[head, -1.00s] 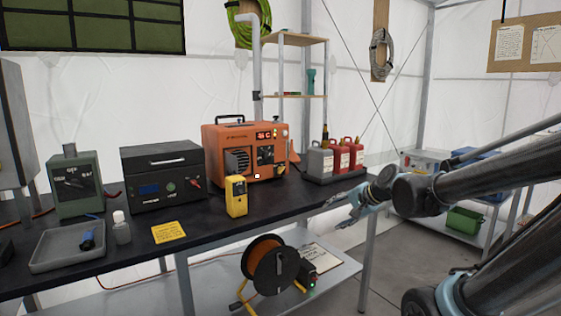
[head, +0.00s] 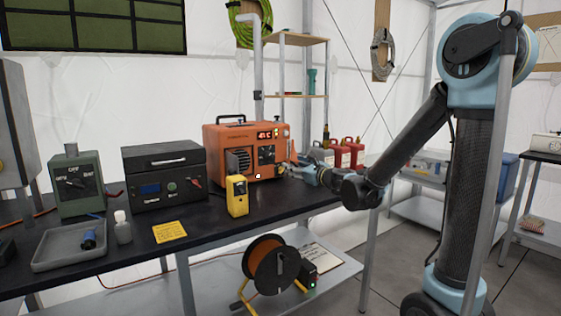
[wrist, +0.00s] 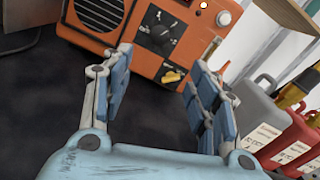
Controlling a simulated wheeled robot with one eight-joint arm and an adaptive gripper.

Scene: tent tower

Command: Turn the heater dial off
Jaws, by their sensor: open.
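The orange heater (head: 212,135) stands on the black bench, with a lit red display on its front. Its black dial panel (head: 266,155) carries a round dial, which also shows near the top of the wrist view (wrist: 163,30). A yellow knob (wrist: 173,76) sits lower on the same front. My gripper (head: 295,168) is at the heater's right side in the head view. In the wrist view my gripper (wrist: 160,65) is open and empty, its fingers spread and pointing toward the heater front, apart from the dial. The dial's exact setting is too small to read.
A yellow handheld device (head: 237,196) stands in front of the heater. A grey can (wrist: 276,100) and red cans (wrist: 296,135) stand to the right, close to my right finger. A dark box (head: 162,180) is left of the heater. Bench top before the heater is mostly clear.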

